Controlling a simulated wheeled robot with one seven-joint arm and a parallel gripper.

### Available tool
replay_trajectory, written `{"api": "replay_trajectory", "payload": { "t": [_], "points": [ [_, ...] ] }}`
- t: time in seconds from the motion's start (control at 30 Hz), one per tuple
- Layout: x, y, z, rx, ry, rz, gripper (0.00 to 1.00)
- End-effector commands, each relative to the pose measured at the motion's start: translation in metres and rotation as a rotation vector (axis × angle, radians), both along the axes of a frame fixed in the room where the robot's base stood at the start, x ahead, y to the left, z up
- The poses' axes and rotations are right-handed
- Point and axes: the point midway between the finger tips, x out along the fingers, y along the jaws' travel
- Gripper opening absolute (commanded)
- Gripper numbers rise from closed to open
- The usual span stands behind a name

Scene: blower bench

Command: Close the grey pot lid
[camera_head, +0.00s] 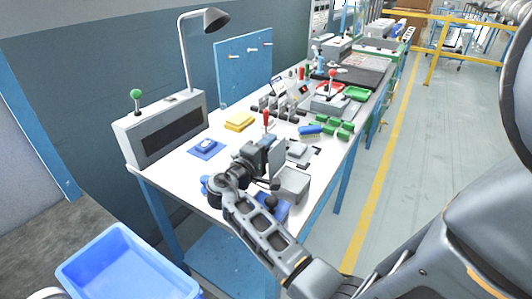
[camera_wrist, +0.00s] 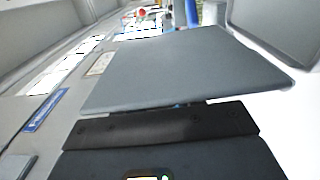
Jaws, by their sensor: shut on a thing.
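The grey pot (camera_head: 292,184) stands near the front right edge of the white bench. Its flat grey lid (camera_head: 279,160) stands raised and roughly upright at the pot's far left side in the head view. My gripper (camera_head: 268,150) is at the lid and shut on it; the arm and wrist partly cover the contact. In the wrist view the lid (camera_wrist: 185,72) fills the middle as a broad grey plate, just ahead of the dark gripper bar (camera_wrist: 160,126). The fingertips themselves are hidden there.
The bench (camera_head: 185,175) also holds a blue pad (camera_head: 207,148), yellow blocks (camera_head: 239,121), green blocks (camera_head: 342,130) and a grey control box (camera_head: 165,128). A blue bin (camera_head: 125,265) stands at the lower left. The floor right of the bench is open.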

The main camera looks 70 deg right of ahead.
Motion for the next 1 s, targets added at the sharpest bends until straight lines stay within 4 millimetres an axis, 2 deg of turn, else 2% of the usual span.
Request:
{"api": "replay_trajectory", "payload": {
  "t": [0.03, 0.5, 1.0],
  "points": [
    [-0.002, 0.002, -0.004, -0.008, -0.037, 0.002, 0.00],
    [-0.021, 0.006, 0.005, -0.075, -0.322, 0.002, 0.00],
    [-0.026, 0.007, 0.009, -0.090, -0.384, 0.000, 0.00]
  ]
}}
